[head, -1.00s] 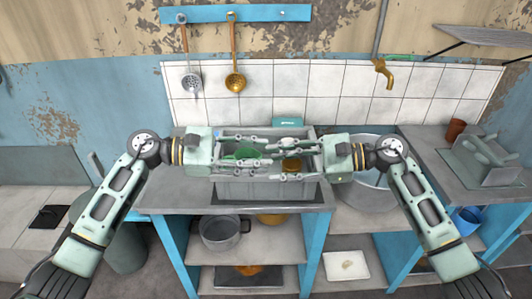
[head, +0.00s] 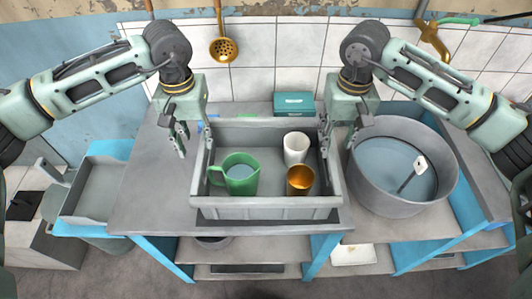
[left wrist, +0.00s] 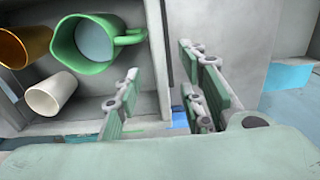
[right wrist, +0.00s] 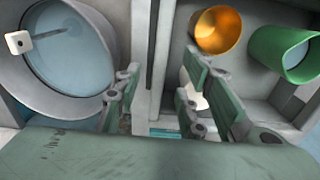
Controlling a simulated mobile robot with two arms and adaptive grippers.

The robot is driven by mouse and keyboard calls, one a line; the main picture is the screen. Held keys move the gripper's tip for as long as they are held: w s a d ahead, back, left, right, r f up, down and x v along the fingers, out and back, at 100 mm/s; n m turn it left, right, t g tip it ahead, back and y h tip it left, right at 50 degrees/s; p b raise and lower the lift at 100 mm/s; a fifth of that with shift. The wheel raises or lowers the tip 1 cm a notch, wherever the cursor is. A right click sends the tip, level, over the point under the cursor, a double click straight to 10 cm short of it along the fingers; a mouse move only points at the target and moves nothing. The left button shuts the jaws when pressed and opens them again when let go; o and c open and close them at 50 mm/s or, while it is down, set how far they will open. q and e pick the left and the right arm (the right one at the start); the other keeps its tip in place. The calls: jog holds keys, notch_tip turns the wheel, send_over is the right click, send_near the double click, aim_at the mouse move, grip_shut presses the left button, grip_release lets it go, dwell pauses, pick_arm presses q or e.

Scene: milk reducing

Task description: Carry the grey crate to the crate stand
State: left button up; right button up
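The grey crate (head: 265,208) stands upright on the grey counter. In it are a green jug (head: 240,176), a white cup (head: 296,148) and an orange cup (head: 300,180). My left gripper (head: 193,137) is open at the crate's left wall, one finger on each side. The left wrist view shows that wall between the open fingers (left wrist: 160,95). My right gripper (head: 338,135) is open at the right wall, which also shows between its fingers in the right wrist view (right wrist: 157,95). A grey and blue tray-like stand (head: 92,190) is at the left; I cannot tell if it is the crate stand.
A large grey basin (head: 375,198) with bluish liquid stands close to the crate's right. A teal box (head: 293,103) is behind the crate. The counter left of the crate (head: 150,205) is clear. A ladle (head: 222,50) hangs on the tiled wall.

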aim_at(201, 154)
pick_arm(q)
jog(key=shift+s, duration=0.25)
pick_arm(e)
jog(key=shift+s, duration=0.25)
